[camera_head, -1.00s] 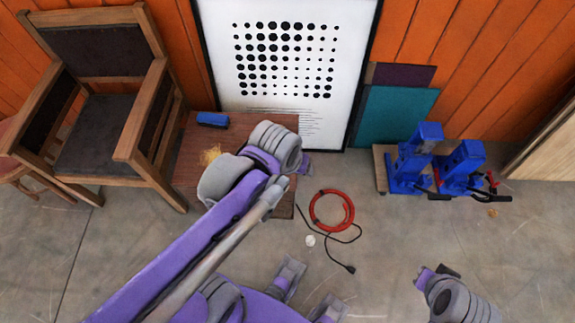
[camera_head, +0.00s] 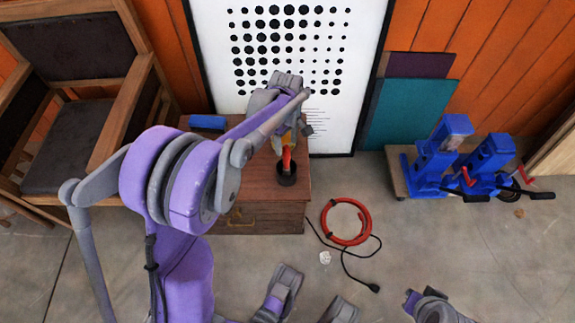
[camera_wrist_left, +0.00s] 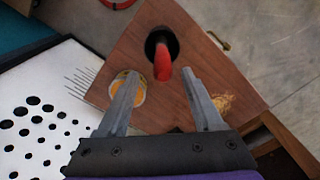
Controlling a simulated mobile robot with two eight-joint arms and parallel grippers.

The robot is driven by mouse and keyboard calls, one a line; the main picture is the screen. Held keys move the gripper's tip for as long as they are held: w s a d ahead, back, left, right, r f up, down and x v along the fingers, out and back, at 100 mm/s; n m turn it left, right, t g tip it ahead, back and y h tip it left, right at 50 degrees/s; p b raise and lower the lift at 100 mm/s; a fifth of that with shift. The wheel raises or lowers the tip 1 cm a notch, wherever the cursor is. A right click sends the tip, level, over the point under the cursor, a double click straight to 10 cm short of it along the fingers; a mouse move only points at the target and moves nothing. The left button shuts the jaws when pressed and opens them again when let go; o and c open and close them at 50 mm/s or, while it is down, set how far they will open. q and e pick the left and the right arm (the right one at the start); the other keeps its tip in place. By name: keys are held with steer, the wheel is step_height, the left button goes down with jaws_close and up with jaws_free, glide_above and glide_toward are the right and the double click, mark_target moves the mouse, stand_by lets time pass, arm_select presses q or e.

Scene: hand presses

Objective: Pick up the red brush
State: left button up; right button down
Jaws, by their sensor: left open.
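The red brush (camera_head: 286,158) stands in a dark round cup (camera_head: 287,178) on a brown wooden chest, partly covered by my left arm in the head view. In the left wrist view the brush's red end (camera_wrist_left: 163,62) rises from the black cup (camera_wrist_left: 153,38), and its lower part is hidden inside. My left gripper (camera_wrist_left: 160,74) is open, with its fingers on either side of the line toward the red end and nothing held. In the head view it (camera_head: 292,128) is over the chest, largely hidden by its own wrist. My right gripper's jaws do not show.
The wooden chest (camera_head: 265,218) also carries a blue object (camera_head: 207,123), a yellow-topped round item (camera_wrist_left: 140,93) and a straw-coloured tuft (camera_wrist_left: 223,103). A framed dotted picture (camera_head: 345,80) stands behind, a chair (camera_head: 75,140) left.

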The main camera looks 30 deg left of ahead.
mark_target(287, 156)
arm_select(q)
steer(key=f, duration=0.2)
steer(key=f+b, duration=0.1)
steer(key=f, duration=0.1)
steer(key=f+b, duration=0.1)
steer(key=f, duration=0.1)
steer(key=shift+s+d+f, duration=0.15)
steer(key=shift+s+f, duration=0.1)
steer(key=shift+f, duration=0.1)
steer(key=shift+r, duration=0.1)
jaws_close()
